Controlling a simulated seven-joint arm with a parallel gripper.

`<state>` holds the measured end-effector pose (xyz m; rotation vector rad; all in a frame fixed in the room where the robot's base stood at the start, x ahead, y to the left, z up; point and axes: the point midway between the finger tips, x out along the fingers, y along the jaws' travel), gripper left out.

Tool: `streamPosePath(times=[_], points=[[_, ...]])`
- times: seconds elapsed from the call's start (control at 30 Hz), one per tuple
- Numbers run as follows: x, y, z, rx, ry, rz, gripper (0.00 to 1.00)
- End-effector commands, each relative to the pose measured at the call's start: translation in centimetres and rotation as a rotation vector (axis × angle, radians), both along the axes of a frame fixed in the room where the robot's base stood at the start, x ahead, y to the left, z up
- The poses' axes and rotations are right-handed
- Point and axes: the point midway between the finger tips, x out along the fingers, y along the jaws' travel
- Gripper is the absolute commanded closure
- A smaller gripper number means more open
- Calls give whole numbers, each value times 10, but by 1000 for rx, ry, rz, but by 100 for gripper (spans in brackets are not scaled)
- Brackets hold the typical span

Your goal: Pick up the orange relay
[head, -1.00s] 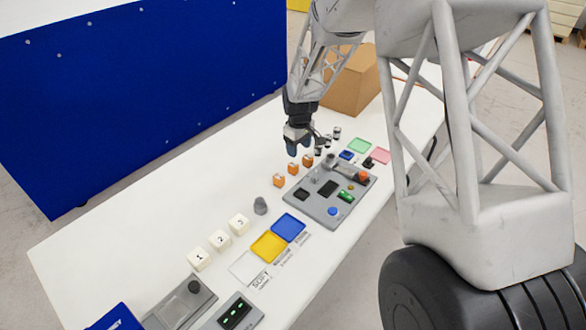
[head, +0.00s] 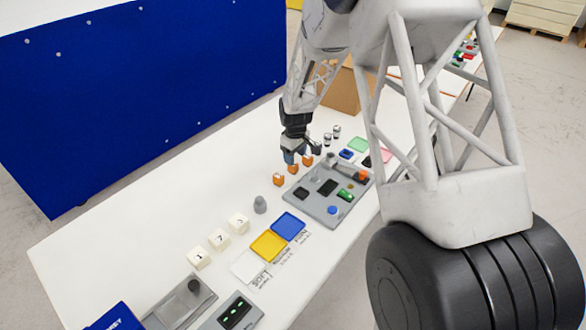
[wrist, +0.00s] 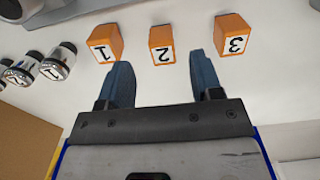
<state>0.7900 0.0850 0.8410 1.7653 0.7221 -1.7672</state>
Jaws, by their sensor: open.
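Three orange blocks stand in a row on the white table, marked 1 (wrist: 105,40), 2 (wrist: 162,44) and 3 (wrist: 232,35) in the wrist view. In the head view they show as small orange blocks (head: 278,180) left of the grey board. I cannot tell from the pictures which is the relay. My gripper (wrist: 162,72) is open and empty. Its blue fingers point toward block 2, with a tip on either side of its line and apart from it. In the head view my gripper (head: 291,157) is low over the far end of the row and partly hides it.
A grey board (head: 325,210) with coloured parts, including an orange one (head: 361,175), lies right of the blocks. Small labelled cylinders (wrist: 60,60) stand left of block 1 in the wrist view. A cardboard box (head: 342,90) is behind. White numbered cubes (head: 219,238) stand nearer.

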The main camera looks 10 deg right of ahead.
Motion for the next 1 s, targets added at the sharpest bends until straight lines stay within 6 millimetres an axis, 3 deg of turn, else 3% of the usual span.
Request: streamPosePath(times=[0.53, 1.0], points=[[0, 1, -10, 0, 0, 0, 40], [0, 3, -55, 0, 0, 0, 40]])
